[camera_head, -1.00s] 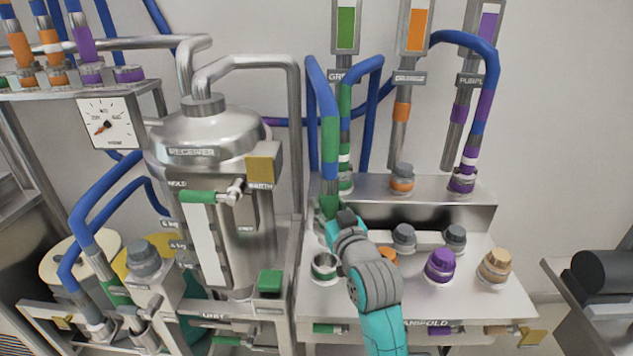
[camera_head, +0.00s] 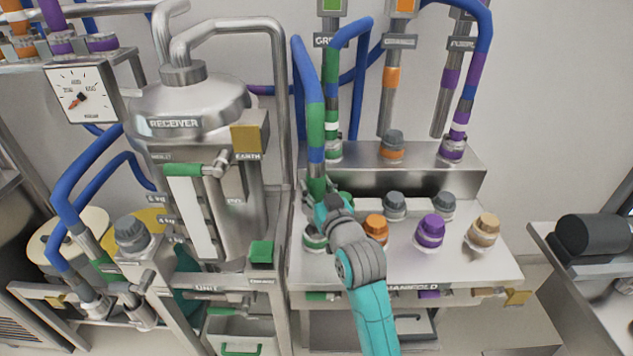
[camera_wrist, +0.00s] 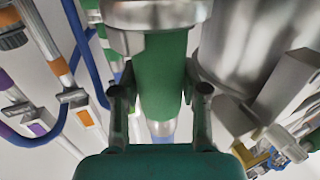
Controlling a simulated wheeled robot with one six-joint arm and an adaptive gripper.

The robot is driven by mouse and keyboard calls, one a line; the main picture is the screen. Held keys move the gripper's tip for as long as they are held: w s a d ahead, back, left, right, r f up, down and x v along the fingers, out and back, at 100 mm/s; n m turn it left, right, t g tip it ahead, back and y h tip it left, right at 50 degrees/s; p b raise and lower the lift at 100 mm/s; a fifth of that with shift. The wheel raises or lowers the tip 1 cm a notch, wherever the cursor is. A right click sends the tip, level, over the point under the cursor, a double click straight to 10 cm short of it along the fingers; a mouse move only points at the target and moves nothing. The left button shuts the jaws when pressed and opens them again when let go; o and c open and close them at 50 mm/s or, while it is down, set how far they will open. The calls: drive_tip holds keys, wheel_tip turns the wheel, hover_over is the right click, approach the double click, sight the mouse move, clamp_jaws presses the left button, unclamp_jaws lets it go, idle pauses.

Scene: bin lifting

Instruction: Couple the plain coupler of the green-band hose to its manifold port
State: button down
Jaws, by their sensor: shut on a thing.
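The green-band hose (camera_head: 315,122) is blue with a wide green band and hangs down to my gripper (camera_head: 322,200) in the head view. My gripper is shut on its green coupler sleeve (camera_wrist: 162,70), which lies between the two fingers in the wrist view. A bright metal collar (camera_wrist: 155,12) shows at the end of the sleeve. The manifold port (camera_head: 313,242) with a green ring is just below my gripper in the head view. My gripper and wrist partly cover it. The coupler's lower end is hidden there, so I cannot tell whether it touches the port.
Orange (camera_head: 375,228), purple (camera_head: 430,232) and tan (camera_head: 484,230) capped ports stand right of my wrist on the manifold bench (camera_head: 465,265). Grey caps (camera_head: 395,206) stand behind. The steel receiver tank (camera_head: 190,110) is close on the left.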

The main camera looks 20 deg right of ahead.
sight(317, 198)
drive_tip(key=shift+s+r, duration=0.1)
drive_tip(key=shift+r, duration=0.15)
drive_tip(key=shift+f, duration=0.15)
drive_tip(key=shift+f, duration=1.4)
drive_tip(key=shift+f, duration=0.2)
drive_tip(key=shift+f, duration=0.95)
drive_tip(key=shift+f, duration=1.15)
idle(0.7)
drive_tip(key=c, duration=0.5)
unclamp_jaws()
